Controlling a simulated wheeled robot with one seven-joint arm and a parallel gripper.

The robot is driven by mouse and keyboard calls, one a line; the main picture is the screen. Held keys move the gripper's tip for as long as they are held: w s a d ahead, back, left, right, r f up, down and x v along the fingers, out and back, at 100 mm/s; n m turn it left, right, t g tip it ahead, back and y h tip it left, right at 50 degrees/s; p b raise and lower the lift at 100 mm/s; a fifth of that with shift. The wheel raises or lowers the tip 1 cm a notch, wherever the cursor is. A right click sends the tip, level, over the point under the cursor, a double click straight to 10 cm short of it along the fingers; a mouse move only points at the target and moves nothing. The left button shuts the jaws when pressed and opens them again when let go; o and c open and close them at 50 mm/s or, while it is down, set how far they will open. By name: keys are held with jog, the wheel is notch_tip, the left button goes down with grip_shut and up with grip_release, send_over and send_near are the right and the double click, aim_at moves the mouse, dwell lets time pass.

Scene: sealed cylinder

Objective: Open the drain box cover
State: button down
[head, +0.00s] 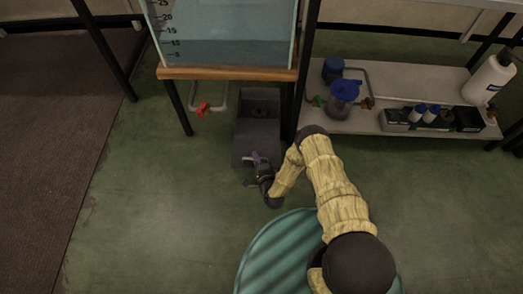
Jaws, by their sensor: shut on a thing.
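The dark grey drain box (240,122) stands on the floor below the water tank, right of the red-handled valve. A recess with a dark round opening shows at its far end. A flat grey panel that looks like its cover (258,137) is at the near side; the exact edge between cover and box is hard to tell. My gripper (253,158) is at the near edge of this panel, shut on it. The fingers and wrist hide part of that near edge.
The water tank (225,35) rests on a wooden-edged stand (220,73) with dark legs close around the box. A red valve handle (203,107) hangs on a pipe to the left. A low shelf (400,80) holds a blue-lidded vessel (343,97) and bottles. Green floor is clear at left.

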jog(key=shift+s, duration=0.7)
jog(key=shift+a, duration=0.1)
jog(key=c, duration=1.5)
grip_release()
jog(key=shift+o, duration=0.2)
